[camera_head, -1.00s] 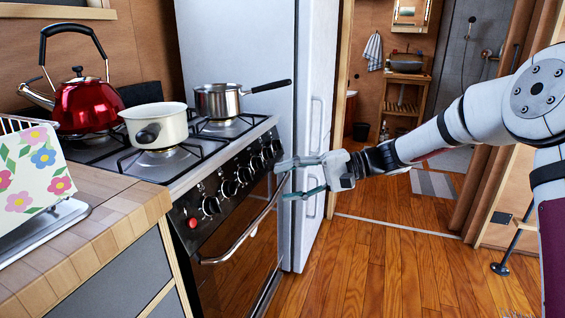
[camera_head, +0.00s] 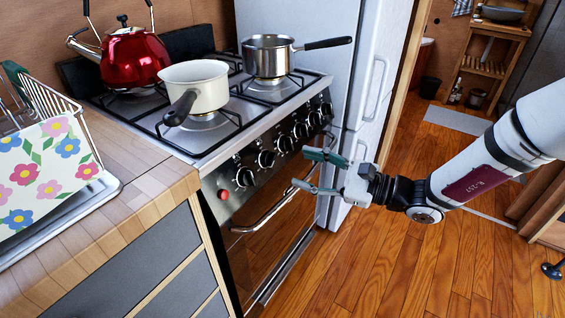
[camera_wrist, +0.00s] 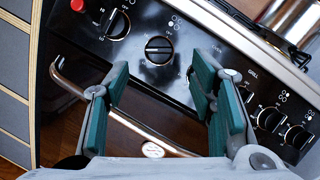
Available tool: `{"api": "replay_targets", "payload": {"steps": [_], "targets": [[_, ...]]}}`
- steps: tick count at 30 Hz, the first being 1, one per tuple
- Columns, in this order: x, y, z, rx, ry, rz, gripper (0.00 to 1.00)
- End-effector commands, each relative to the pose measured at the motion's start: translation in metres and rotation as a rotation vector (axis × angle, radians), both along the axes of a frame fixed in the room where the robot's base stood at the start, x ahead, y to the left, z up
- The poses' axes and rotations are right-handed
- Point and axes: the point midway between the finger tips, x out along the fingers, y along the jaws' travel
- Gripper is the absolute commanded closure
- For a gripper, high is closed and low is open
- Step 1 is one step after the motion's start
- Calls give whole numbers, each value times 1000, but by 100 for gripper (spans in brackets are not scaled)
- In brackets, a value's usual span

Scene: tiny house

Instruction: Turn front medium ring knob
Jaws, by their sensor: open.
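The stove (camera_head: 262,190) has a black front panel with a row of round black knobs. In the wrist view, one knob (camera_wrist: 158,48) lies ahead between my fingertips, its pointer bar level. It appears to be the second knob (camera_head: 266,159) from the red button. Another knob (camera_wrist: 116,22) is to its left, and others (camera_wrist: 267,117) are to the right, partly hidden by my right finger. The labels are too small to tell which is the front medium ring knob. My gripper (camera_head: 302,171) is open and empty, in front of the panel, apart from the knobs.
The oven handle bar (camera_head: 265,218) runs below the knobs, close under my fingers in the wrist view. A white pot (camera_head: 195,90), a steel saucepan (camera_head: 268,58) and a red kettle (camera_head: 133,57) stand on the stove. The fridge (camera_head: 345,70) is behind.

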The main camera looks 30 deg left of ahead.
Motion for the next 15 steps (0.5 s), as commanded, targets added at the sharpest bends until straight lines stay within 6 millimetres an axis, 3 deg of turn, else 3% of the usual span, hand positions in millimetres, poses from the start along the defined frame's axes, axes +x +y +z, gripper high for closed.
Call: {"api": "replay_targets", "payload": {"steps": [6, 15], "targets": [[-5, 40, -1, 0, -1, 3, 50], [-7, 66, 0, -1, -1, 0, 50]]}}
